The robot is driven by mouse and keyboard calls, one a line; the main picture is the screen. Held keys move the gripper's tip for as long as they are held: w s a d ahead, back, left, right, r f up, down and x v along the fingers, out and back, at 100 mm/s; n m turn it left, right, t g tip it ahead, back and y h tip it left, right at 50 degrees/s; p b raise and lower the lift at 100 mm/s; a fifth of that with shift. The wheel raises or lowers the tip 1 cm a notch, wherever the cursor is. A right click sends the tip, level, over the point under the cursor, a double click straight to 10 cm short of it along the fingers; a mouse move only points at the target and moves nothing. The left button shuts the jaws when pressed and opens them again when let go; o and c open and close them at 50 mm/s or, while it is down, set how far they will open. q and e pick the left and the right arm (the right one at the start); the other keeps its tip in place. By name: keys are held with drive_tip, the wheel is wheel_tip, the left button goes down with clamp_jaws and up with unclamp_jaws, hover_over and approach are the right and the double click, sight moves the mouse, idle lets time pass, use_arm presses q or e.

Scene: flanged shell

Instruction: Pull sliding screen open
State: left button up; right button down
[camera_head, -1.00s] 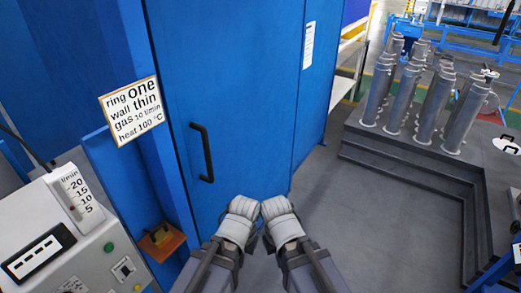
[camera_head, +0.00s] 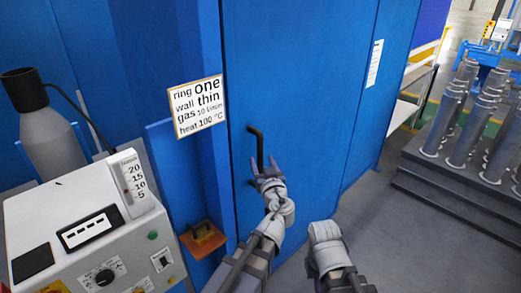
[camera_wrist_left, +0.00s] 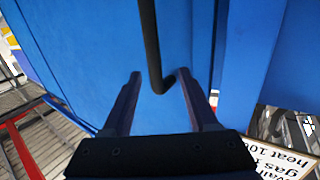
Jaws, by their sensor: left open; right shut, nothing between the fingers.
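The sliding screen (camera_head: 305,75) is a tall blue panel with a black bar handle (camera_head: 257,143) near its left edge. It looks shut. My left gripper (camera_head: 268,167) is open at the lower part of the handle. In the left wrist view, the handle (camera_wrist_left: 151,45) comes down between the spread fingers of my left gripper (camera_wrist_left: 163,82) and bends towards the panel at its end. I cannot tell whether a finger touches it. My right gripper (camera_head: 325,235) is low, right of the left one, shut and empty; its fingertips are hard to see.
A white control box (camera_head: 95,225) and a grey bottle (camera_head: 50,125) stand at the left. A sign (camera_head: 198,106) hangs beside the screen. An orange bracket (camera_head: 203,240) sticks out below it. Several grey cylinders (camera_head: 480,125) stand on a stepped platform at the right. The floor between is clear.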

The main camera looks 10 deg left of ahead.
sight(261, 149)
use_arm(q)
drive_tip(key=shift+t, duration=0.3)
drive_tip(key=shift+d+r+x, duration=0.1)
drive_tip(key=shift+d+x, duration=0.05)
drive_tip(key=shift+x, duration=1.2)
drive_tip(key=shift+d+r+x, duration=0.1)
drive_tip(key=shift+x, duration=1.25)
drive_tip(key=shift+d+r+x, duration=0.1)
drive_tip(key=shift+d+x, duration=0.05)
drive_tip(key=shift+x, duration=1.2)
drive_tip(key=shift+w, duration=0.15)
clamp_jaws()
